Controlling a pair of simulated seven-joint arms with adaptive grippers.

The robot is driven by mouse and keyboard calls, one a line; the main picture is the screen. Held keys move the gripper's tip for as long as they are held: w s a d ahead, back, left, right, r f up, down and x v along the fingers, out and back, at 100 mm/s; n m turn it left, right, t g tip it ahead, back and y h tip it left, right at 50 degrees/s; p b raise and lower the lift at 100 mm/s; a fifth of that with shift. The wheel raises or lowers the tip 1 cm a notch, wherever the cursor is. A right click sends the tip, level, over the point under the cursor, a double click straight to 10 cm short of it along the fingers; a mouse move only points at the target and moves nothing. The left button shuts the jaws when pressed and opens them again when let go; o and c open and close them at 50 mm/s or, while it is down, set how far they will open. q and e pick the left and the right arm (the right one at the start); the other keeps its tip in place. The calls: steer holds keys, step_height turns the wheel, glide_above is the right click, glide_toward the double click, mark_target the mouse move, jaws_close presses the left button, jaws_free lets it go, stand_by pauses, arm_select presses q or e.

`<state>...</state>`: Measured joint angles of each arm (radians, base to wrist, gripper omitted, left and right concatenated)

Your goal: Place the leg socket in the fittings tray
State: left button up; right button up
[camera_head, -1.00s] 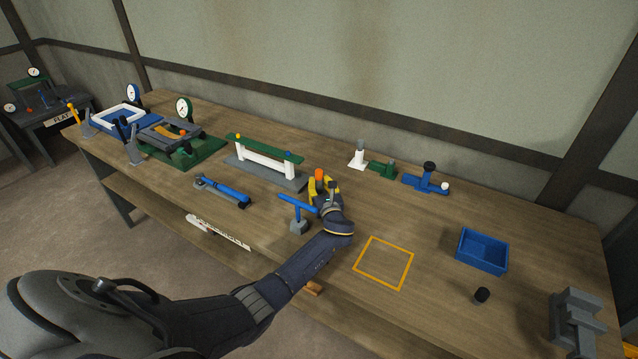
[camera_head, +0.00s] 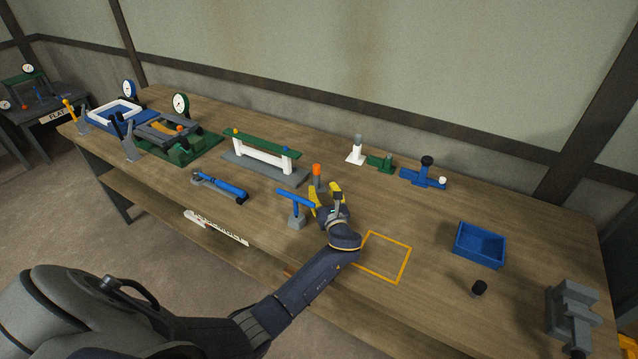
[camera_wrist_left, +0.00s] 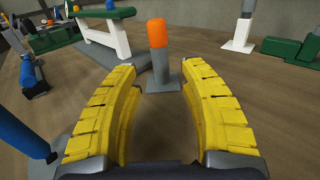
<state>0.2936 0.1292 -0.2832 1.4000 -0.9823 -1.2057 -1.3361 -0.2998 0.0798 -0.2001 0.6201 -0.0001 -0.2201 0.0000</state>
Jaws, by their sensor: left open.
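The blue fittings tray (camera_head: 480,245) stands on the right part of the bench and looks empty. A small grey post with an orange top (camera_head: 317,171), possibly the leg socket, stands upright near the bench's middle. It also shows in the left wrist view (camera_wrist_left: 159,57), ahead of the fingers. My left gripper (camera_head: 327,191) has yellow fingers spread open with nothing between them. Its fingertips (camera_wrist_left: 158,76) point at the post, which stands just beyond them, seemingly untouched. I cannot tell for sure which part is the leg socket. My right gripper is not in view.
A blue T-shaped part on a grey base (camera_head: 297,207) stands close left of my gripper. An orange square outline (camera_head: 384,257) is clear. A black cylinder (camera_head: 479,289) and a grey vise (camera_head: 572,311) are at right. A green-topped bench frame (camera_head: 262,146) stands behind left.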

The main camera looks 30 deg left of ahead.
arm_select(q)
steer(key=v, duration=0.3)
steer(key=shift+s+d, duration=0.15)
steer(key=shift+o, duration=0.9)
steer(key=shift+s+d, duration=0.4)
steer(key=shift+a+r, duration=0.1)
